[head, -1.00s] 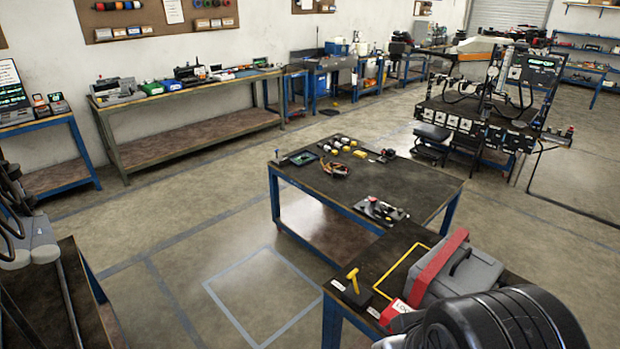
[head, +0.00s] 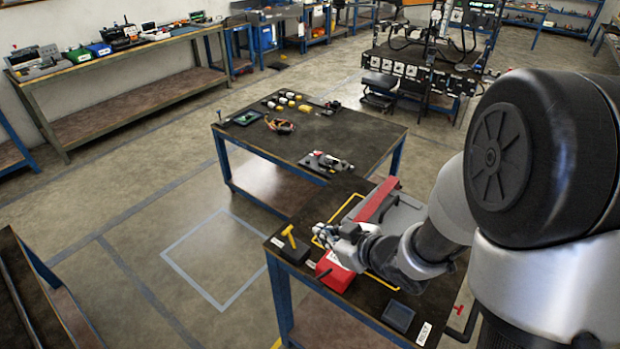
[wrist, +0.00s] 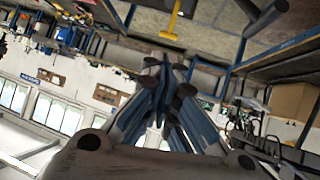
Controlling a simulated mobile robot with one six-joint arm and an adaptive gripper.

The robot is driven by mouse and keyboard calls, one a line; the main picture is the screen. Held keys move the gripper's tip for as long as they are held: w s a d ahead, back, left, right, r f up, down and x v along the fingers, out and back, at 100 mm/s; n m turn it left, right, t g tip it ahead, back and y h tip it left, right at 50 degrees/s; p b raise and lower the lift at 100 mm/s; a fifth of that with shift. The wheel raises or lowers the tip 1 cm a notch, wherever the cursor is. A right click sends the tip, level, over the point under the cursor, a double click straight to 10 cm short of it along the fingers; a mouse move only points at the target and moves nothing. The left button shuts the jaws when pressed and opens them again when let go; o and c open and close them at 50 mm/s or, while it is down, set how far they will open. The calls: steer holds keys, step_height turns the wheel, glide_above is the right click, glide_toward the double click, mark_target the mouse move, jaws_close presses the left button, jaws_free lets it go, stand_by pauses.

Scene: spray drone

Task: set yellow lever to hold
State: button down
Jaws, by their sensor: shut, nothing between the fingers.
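The yellow lever (head: 290,237) stands on a small black box (head: 290,250) at the left corner of the near workbench. It leans, with its crossbar at the top. White labels lie on either side of the box, too small to read. My gripper (head: 323,231) is just right of the lever, above the bench, and looks apart from it. In the wrist view my gripper (wrist: 160,90) has its fingers together with nothing held. The lever also shows in the wrist view (wrist: 173,18) near the top edge, beyond the fingers.
A red box (head: 335,271) with a dark handle sits below my gripper on the bench. A grey case with a red edge (head: 377,199) stands behind my arm. A dark square pad (head: 398,316) lies at the bench's front right. A second table (head: 330,135) stands behind.

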mark_target(287, 231)
steer(key=shift+y, duration=0.3)
steer(key=b+x, duration=0.1)
steer(key=x, duration=0.5)
steer(key=b+x, duration=0.2)
steer(key=x, duration=0.5)
steer(key=shift+s+a+f+b, duration=0.15)
steer(key=shift+a+f+b, duration=0.15)
steer(key=shift+a+f, duration=0.1)
steer(key=shift+w+a+f, duration=0.15)
steer(key=shift+w+a, duration=0.05)
steer(key=shift+w, duration=0.1)
steer(key=shift+x, duration=0.85)
steer(key=shift+a, duration=0.3)
steer(key=shift+w+r, duration=0.1)
steer(key=shift+r, duration=0.15)
steer(key=shift+d, duration=0.15)
